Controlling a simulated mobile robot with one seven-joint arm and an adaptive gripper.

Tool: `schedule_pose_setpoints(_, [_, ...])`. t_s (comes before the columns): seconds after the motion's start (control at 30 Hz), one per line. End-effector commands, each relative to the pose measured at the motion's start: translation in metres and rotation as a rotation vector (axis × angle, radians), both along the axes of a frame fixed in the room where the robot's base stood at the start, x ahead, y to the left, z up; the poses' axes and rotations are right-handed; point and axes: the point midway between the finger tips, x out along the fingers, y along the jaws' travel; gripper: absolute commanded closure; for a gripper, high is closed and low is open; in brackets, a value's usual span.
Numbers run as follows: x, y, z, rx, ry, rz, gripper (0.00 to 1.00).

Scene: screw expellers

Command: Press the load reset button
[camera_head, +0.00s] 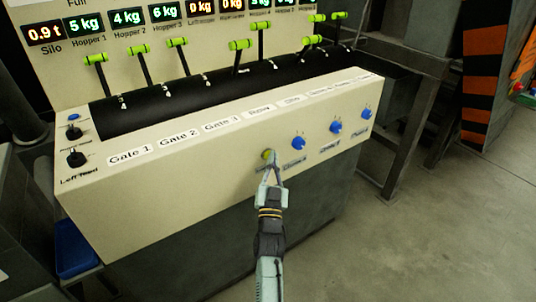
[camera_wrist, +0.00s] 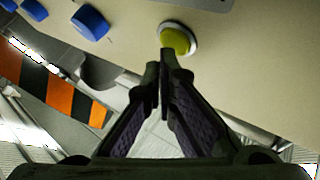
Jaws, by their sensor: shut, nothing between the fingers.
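A round yellow-green button (camera_head: 267,153) sits on the front face of the cream control panel (camera_head: 190,190). In the wrist view the same yellow button (camera_wrist: 177,39) has a pale ring around it. My gripper (camera_head: 271,163) is shut and empty, with its tips at the button's lower edge in the head view. In the wrist view my gripper (camera_wrist: 165,68) has its tips just below the button; I cannot tell whether they touch it. The label near the button is partly hidden by my gripper, so I cannot read whether it is the load reset button.
Several blue knobs (camera_head: 298,143) line the panel to the right of the button. Green-handled levers (camera_head: 240,44) and lit displays (camera_head: 85,25) stand above. A small blue button (camera_head: 74,117) and black knobs (camera_head: 77,157) are at the left. Open floor (camera_head: 440,220) lies to the right.

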Motion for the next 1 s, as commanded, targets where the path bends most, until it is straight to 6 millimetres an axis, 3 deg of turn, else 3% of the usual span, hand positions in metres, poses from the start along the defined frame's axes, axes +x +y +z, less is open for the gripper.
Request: schedule_pose_setpoints(1.0, [0.0073, 0.0052, -0.0003, -0.001, 0.001, 0.0, 1.0])
